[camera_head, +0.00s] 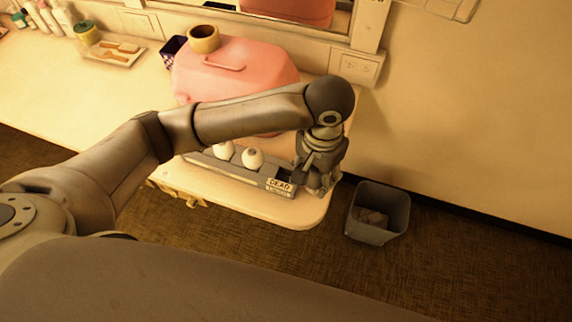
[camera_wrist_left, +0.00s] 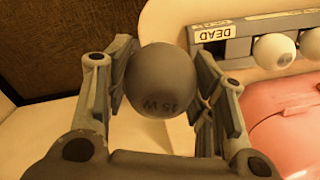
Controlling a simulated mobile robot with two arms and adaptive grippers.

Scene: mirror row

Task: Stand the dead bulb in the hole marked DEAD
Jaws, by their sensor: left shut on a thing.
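The dead bulb (camera_wrist_left: 165,82) is a dark grey globe marked "15 W". It sits between the two fingers of my left gripper (camera_wrist_left: 160,88), which is shut on it. The grey bulb rack (camera_head: 236,176) lies on the counter near its front right corner. Its DEAD label (camera_head: 280,184) is at the right end in the head view; in the left wrist view the label (camera_wrist_left: 213,34) is above and right of the bulb. My left gripper (camera_head: 318,178) is just right of that end in the head view and hides the bulb there. My right gripper is not in view.
White bulbs stand in the rack, one (camera_head: 253,158) nearest the DEAD end. A pink case (camera_head: 235,70) with a tape roll (camera_head: 203,39) on top stands behind the rack. A grey bin (camera_head: 378,213) is on the floor to the right. The wall outlet (camera_head: 357,67) is behind.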

